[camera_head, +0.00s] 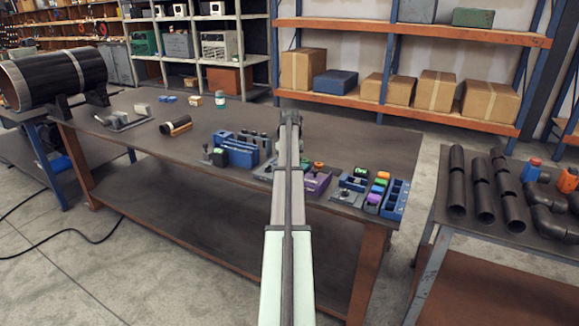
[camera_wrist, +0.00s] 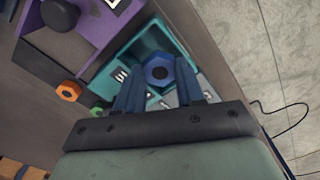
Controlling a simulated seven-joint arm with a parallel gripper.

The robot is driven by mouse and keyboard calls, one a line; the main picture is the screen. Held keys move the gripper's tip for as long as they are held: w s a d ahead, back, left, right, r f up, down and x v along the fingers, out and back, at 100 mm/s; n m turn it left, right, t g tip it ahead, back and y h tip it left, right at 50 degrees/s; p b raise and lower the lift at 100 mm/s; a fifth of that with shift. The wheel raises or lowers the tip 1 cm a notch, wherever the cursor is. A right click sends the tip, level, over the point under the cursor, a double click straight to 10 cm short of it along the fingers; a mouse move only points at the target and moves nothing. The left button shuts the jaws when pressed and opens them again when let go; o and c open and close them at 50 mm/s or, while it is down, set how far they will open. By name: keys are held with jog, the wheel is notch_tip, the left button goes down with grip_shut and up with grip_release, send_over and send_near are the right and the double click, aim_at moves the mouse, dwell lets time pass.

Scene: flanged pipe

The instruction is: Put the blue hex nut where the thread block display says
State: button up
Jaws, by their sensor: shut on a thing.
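A purple block (camera_wrist: 92,38) with a white label stands at the upper left; I cannot tell which part is the thread block display. In the head view my arm hides the gripper and nut.
In the head view, a blue fixture (camera_head: 240,152) and a blue tray (camera_head: 395,199) stand on the bench. The bench's back right is clear.

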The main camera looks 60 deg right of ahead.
jog(key=shift+f, duration=0.4)
jog(key=shift+f, duration=0.2)
